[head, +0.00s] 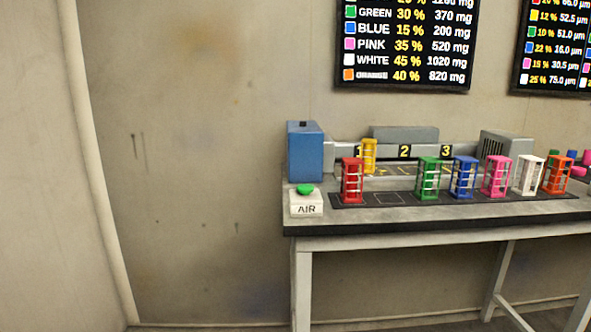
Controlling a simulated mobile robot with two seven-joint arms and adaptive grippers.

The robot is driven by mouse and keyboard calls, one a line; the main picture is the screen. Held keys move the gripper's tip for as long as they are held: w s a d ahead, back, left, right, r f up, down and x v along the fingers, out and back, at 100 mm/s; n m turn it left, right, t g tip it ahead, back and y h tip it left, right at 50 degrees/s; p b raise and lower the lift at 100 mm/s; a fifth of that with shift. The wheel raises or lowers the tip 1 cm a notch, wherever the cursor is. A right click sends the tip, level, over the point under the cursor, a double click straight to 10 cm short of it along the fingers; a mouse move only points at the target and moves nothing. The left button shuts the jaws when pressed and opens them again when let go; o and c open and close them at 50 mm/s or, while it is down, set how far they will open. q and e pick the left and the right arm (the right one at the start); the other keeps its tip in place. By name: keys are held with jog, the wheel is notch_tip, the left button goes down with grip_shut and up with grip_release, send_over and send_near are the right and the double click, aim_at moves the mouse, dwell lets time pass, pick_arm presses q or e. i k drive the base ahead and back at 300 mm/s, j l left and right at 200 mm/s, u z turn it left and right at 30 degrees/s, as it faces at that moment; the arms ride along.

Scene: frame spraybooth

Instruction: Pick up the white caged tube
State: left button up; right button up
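The white caged tube (530,176) stands upright on a dark mat near the right end of the row on the workbench. It is between the pink caged tube (496,176) and the orange caged tube (558,174), close to the orange one. Neither of my grippers shows in the head view.
Red (352,181), green (428,178) and blue (463,177) caged tubes share the row; a yellow one (369,155) stands behind at slot 1. A blue box (305,151) and an AIR button (305,200) occupy the bench's (420,215) left end. Slots 2 and 3 look empty.

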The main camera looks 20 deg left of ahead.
aim_at(529, 166)
jog(key=i+j+u, duration=0.1)
jog(key=i+u, duration=0.15)
jog(key=i, duration=1)
jog(key=k+l+z, duration=0.1)
jog(key=z, duration=0.35)
jog(key=k+l+z, duration=0.15)
jog(key=z, duration=0.25)
jog(key=i+j+z, duration=0.2)
jog(key=j+z, duration=0.25)
jog(key=l, duration=0.6)
jog(key=i+l, duration=0.15)
jog(key=l, duration=0.25)
jog(key=i+l, duration=0.1)
jog(key=l, duration=0.35)
jog(key=i+l, duration=0.15)
jog(key=l, duration=0.25)
jog(key=i+l+u, duration=0.1)
jog(key=l, duration=0.3)
jog(key=i+l, duration=0.1)
jog(key=l, duration=0.3)
jog(key=i+l, duration=0.1)
jog(key=l, duration=0.35)
jog(key=i+l, duration=0.15)
jog(key=l, duration=0.25)
jog(key=i+l, duration=0.1)
jog(key=l, duration=0.35)
jog(key=u, duration=0.05)
